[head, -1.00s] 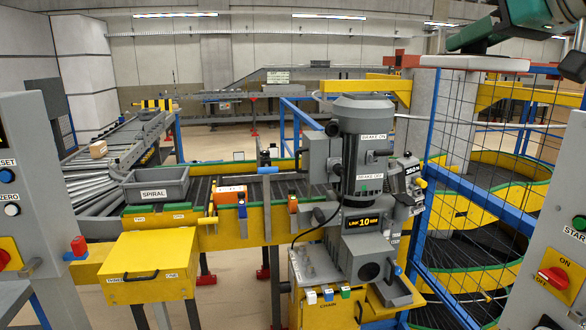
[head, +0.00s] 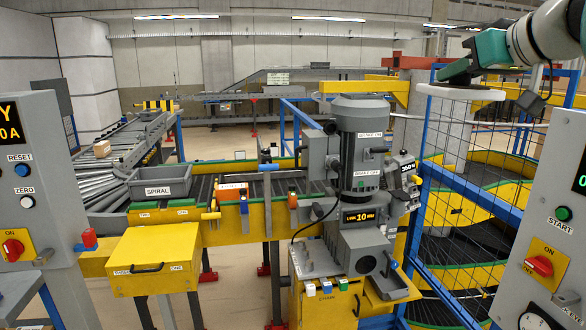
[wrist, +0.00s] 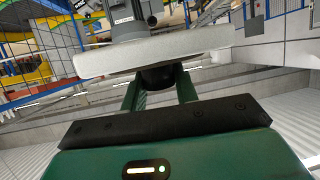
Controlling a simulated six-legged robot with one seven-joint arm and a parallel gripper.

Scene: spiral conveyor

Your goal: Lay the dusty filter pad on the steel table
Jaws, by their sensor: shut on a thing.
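My gripper (head: 458,78) is at the upper right of the head view, shut on the filter pad (head: 460,92). The pad is a flat, pale grey-white slab held up in the air in front of the blue mesh guard. In the wrist view the pad (wrist: 150,55) lies across the gripper fingers (wrist: 160,85), broad and slightly tilted; dust on it cannot be made out clearly. A grey flat surface (head: 18,293) shows at the lower left edge of the head view; I cannot tell whether it is the steel table.
A grey control cabinet (head: 35,180) stands at the left, another (head: 550,230) at the right. Between them are a yellow conveyor frame with a grey motor unit (head: 362,170), a grey SPIRAL bin (head: 160,183) and a yellow box (head: 155,262). The spiral conveyor (head: 475,270) is behind blue mesh.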

